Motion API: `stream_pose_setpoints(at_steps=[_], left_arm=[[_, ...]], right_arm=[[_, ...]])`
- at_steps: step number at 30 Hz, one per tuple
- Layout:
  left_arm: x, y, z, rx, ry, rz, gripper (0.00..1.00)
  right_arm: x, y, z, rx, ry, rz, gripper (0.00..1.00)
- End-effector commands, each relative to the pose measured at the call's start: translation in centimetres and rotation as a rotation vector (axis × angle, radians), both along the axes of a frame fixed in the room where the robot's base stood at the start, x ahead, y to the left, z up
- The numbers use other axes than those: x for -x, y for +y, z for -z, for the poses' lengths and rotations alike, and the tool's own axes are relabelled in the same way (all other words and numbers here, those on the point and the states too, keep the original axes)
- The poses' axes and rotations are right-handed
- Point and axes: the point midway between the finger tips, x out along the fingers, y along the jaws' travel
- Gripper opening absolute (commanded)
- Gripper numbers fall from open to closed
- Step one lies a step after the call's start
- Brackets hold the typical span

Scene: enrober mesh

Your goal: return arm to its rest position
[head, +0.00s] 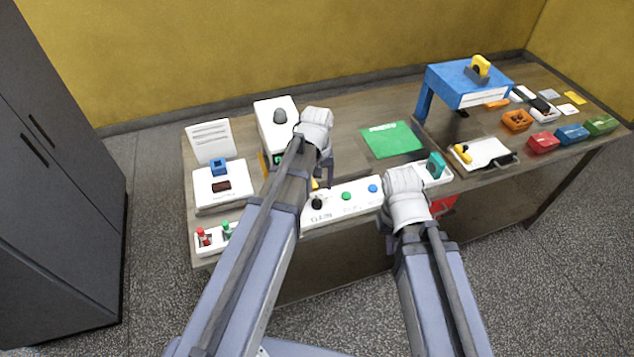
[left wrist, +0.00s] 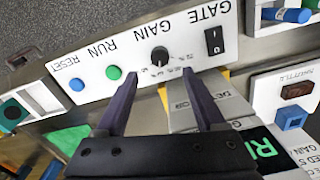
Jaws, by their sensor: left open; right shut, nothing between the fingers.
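My left gripper (head: 322,182) is open and empty, above the table at the back edge of the white control panel (head: 333,212). In the left wrist view its two dark fingers (left wrist: 160,84) are spread apart with nothing between them. The panel there (left wrist: 135,62) shows a black GAIN knob (left wrist: 160,55), a green RUN button (left wrist: 113,72), a blue RESET button (left wrist: 77,84) and a black GATE switch (left wrist: 214,41). My right gripper (head: 432,210) is low at the table's front edge, right of the panel, mostly hidden by its wrist.
A white machine (head: 275,115) stands behind my left arm. A white block with blue and brown parts (head: 222,187) stands left. A green mat (head: 392,140), blue stand (head: 460,80) and several coloured boxes lie right. A teal piece (head: 437,165) stands near my right wrist.

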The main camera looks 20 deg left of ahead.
Motion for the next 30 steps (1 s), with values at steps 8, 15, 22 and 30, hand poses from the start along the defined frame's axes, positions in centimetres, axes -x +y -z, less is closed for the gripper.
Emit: stream_pose_setpoints(at_steps=[8,15,22,30], left_arm=[[0.0,0.0,0.1,0.000,0.000,0.000,0.71],[1.5,-1.4,0.4,-0.007,0.005,0.059,0.71],[9.6,-7.8,1.7,-0.058,0.037,0.440,0.71],[14.5,-10.7,2.2,-0.095,0.061,0.700,0.71]], right_arm=[[0.0,0.0,0.1,0.000,0.000,0.000,0.00],[0.0,0.0,0.4,0.000,0.000,0.000,0.00],[0.0,0.0,1.8,0.000,0.000,0.001,0.00],[0.0,0.0,2.3,0.000,0.000,0.001,0.00]])
